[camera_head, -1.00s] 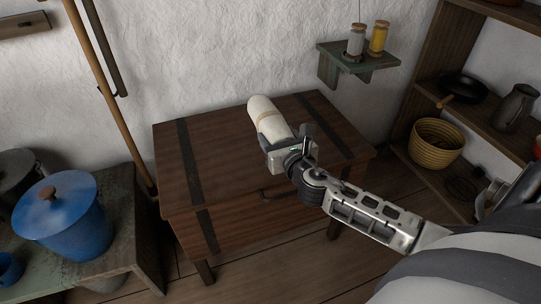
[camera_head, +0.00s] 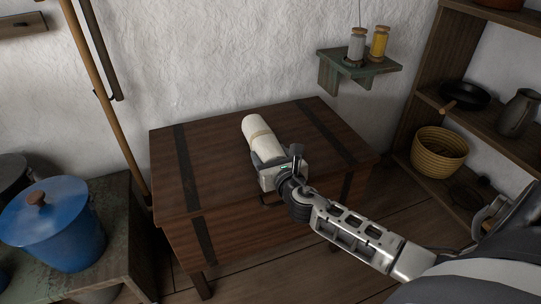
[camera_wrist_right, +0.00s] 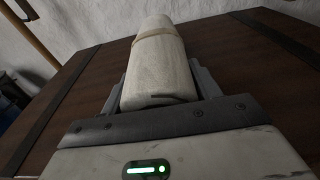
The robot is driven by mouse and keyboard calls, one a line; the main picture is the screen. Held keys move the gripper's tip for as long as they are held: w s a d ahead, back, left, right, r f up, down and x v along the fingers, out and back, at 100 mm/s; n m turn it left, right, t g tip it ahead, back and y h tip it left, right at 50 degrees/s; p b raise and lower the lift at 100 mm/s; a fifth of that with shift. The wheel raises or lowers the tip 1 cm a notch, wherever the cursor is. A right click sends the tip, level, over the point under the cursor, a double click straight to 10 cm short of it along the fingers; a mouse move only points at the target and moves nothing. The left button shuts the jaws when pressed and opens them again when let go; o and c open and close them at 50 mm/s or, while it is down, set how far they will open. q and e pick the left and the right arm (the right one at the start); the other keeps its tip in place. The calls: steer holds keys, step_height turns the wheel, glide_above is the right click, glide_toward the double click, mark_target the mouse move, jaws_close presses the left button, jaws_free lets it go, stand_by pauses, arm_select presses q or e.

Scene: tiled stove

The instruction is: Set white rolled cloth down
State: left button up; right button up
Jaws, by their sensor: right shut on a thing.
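The white rolled cloth (camera_head: 260,135) has a tan band around it. My right gripper (camera_head: 266,158) is shut on its near end, and the far end points away toward the wall. The cloth is over the middle of the dark wooden chest top (camera_head: 215,160); I cannot tell whether it touches the wood. In the right wrist view the cloth (camera_wrist_right: 160,65) sits between the two grey fingers (camera_wrist_right: 165,85), with the chest top (camera_wrist_right: 240,60) around it. My left gripper is not in view.
A blue lidded pot (camera_head: 60,230) stands on a bench at left. A small wall shelf (camera_head: 350,68) holds two corked jars. Shelving at right holds a basket (camera_head: 438,150), a pan and a jug. The chest top is otherwise clear.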

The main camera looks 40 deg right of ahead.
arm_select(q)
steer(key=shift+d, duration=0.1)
arm_select(e)
steer(key=shift+f, duration=0.35)
steer(key=o, duration=1.2)
steer(key=shift+s+f, duration=0.1)
steer(key=shift+f, duration=0.05)
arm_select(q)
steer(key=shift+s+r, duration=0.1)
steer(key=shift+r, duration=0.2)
arm_select(e)
steer(key=shift+a+f, duration=0.1)
steer(key=shift+r+p, duration=0.3)
steer(key=shift+r, duration=0.25)
steer(key=v, duration=0.3)
steer(key=shift+r+p, duration=0.1)
steer(key=shift+p, duration=0.25)
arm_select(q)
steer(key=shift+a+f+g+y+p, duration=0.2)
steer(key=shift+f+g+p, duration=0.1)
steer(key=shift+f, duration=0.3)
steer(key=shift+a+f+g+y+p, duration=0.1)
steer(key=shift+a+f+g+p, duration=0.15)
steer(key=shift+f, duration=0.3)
arm_select(e)
steer(key=v, duration=0.8)
steer(key=shift+s+r, duration=0.3)
steer(key=shift+s, duration=0.1)
